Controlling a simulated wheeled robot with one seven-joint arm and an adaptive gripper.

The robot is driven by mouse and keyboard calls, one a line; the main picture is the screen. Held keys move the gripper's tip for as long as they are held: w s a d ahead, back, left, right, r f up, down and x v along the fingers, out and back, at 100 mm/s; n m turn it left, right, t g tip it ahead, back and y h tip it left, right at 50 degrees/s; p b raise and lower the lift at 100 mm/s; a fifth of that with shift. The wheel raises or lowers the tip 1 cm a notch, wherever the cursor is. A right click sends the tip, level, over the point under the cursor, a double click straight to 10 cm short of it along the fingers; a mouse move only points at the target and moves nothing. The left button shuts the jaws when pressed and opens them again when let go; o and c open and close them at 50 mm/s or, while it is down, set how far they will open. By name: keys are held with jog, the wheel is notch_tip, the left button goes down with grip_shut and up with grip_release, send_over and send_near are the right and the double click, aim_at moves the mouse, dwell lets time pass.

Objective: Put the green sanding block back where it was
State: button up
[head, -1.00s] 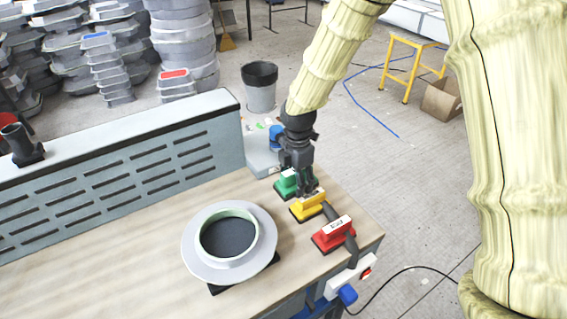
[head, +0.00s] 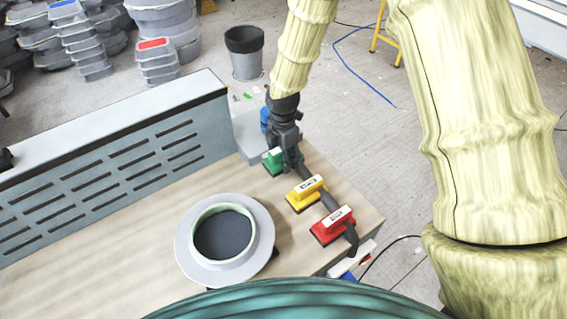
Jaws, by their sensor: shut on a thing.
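The green sanding block (head: 270,163) is at the far right part of the bench, beside the low grey box. My gripper (head: 290,166) points down over it and is shut on it, covering part of its top and right side. I cannot tell whether the block touches the bench or hangs just above it. The yellow sanding block (head: 302,197) and the red sanding block (head: 329,229) stand in a slanting line nearer to me. A dark strip runs beside them.
A grey ring-shaped mould (head: 190,252) stands on the wooden bench (head: 130,222), left of the blocks. A slotted grey panel (head: 110,165) closes off the bench's back. The bench's right edge is close to the blocks. A bin (head: 246,62) stands on the floor behind.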

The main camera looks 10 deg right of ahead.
jog(key=shift+s+f, duration=0.3)
jog(key=shift+s, duration=0.05)
jog(key=shift+f+p, duration=0.75)
jog(key=shift+f, duration=0.8)
jog(key=shift+w+f, duration=0.1)
jog(key=shift+f, duration=0.15)
jog(key=o, duration=1.1)
jog(key=shift+c, duration=0.2)
jog(key=shift+r, duration=0.3)
jog(key=shift+a+r+b, duration=0.1)
jog(key=shift+r+b, duration=2.1)
jog(key=shift+r, duration=3.7)
